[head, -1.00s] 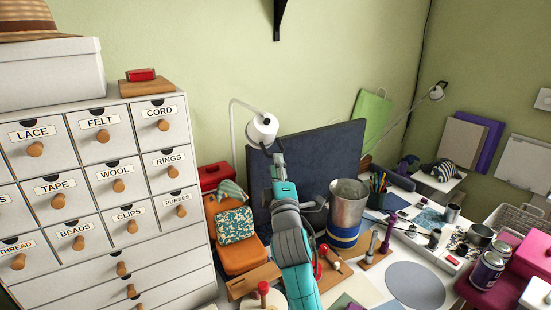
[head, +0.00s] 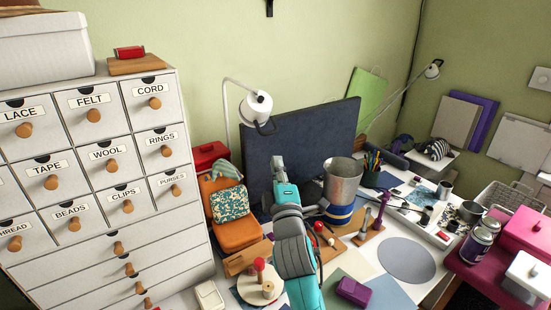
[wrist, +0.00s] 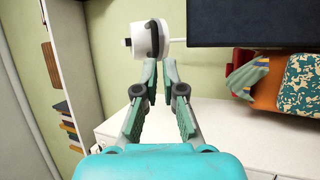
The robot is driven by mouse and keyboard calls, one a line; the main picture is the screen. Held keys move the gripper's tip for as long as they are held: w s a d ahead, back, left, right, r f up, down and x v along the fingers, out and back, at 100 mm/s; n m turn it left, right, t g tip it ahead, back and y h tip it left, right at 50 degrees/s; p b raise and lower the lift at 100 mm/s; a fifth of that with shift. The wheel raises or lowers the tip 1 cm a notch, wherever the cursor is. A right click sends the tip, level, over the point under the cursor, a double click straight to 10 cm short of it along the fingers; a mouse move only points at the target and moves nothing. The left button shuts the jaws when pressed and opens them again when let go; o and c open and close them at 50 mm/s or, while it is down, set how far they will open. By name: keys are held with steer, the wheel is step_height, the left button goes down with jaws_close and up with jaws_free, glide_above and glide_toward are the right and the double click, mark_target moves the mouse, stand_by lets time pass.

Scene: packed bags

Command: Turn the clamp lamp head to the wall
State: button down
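The white clamp lamp head (head: 257,106) hangs from a bent white arm (head: 227,112) in front of the green wall. A dark curved handle (head: 267,127) is on its side towards me. In the wrist view the lamp head (wrist: 139,40) and its handle (wrist: 153,40) are just beyond and above my fingertips. My gripper (head: 278,162) is below and slightly right of the lamp head in the head view, apart from it. In the wrist view my gripper (wrist: 160,68) has its fingertips nearly together, with only a thin gap and nothing between them.
A dark blue board (head: 315,135) stands right behind my gripper. An orange case (head: 236,234) and a metal bucket (head: 343,180) flank my arm. The labelled drawer cabinet (head: 105,165) is at left. A second lamp (head: 432,70) is at back right. Above the board is open air.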

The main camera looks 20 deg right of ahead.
steer(key=w+d+r+m+g, duration=0.1)
steer(key=d+r+g, duration=0.15)
steer(key=d, duration=0.25)
steer(key=n+g+y, duration=0.5)
steer(key=n+y, duration=0.2)
steer(key=n, duration=0.1)
glide_toward(271, 134)
steer(key=x, duration=0.7)
steer(key=shift+w+r, duration=0.1)
steer(key=shift+w, duration=0.05)
steer(key=shift+w+a+f, duration=0.25)
steer(key=shift+w+f, duration=0.2)
steer(key=shift+w, duration=0.25)
steer(key=shift+s, duration=0.1)
